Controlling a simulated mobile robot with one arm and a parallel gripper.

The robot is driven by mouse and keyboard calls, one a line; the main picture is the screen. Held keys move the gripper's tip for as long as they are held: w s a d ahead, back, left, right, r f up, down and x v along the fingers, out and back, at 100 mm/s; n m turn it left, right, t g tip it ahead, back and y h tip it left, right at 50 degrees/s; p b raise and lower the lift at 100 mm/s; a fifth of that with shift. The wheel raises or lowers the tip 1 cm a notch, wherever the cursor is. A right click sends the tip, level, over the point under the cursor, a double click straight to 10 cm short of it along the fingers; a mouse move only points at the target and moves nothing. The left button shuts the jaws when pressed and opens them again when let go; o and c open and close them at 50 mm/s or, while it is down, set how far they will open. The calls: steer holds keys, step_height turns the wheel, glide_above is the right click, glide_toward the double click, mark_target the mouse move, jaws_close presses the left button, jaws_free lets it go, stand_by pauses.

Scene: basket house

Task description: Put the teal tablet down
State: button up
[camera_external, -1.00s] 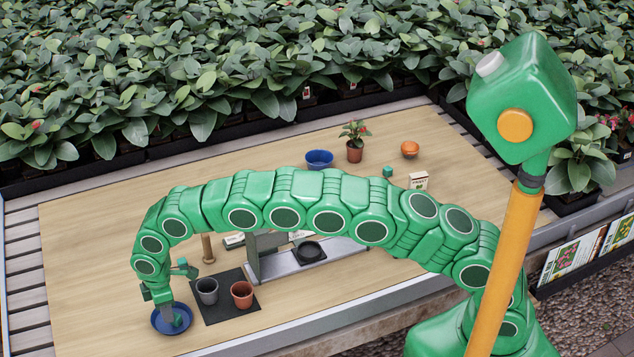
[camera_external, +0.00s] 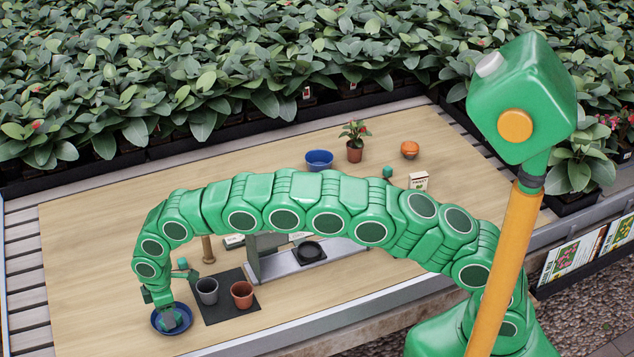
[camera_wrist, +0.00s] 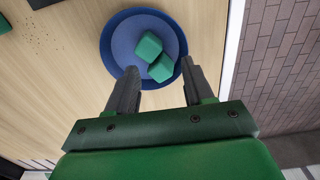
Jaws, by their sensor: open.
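Two teal tablets, blocky in shape, lie in a round blue dish in the wrist view. The upper teal tablet (camera_wrist: 148,46) and the lower teal tablet (camera_wrist: 160,68) touch or overlap there. The blue dish (camera_wrist: 117,47) also shows at the front left of the table in the external view (camera_external: 156,327). My gripper (camera_wrist: 159,68) is open, its dark fingers pointing at the dish with a clear gap between them. The lower tablet lies near the fingertips, with no finger closed on it. In the external view my gripper (camera_external: 171,314) largely hides the dish's contents.
A grey pot (camera_external: 207,291) and a terracotta pot (camera_external: 242,294) stand on a dark mat just right of the dish. A blue bowl (camera_external: 319,159), a potted plant (camera_external: 355,147), an orange bowl (camera_external: 410,149) and another teal piece (camera_external: 387,172) stand farther back.

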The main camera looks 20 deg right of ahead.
steer(key=shift+r, duration=0.1)
step_height(320, 180, up, 13)
stand_by(0.6)
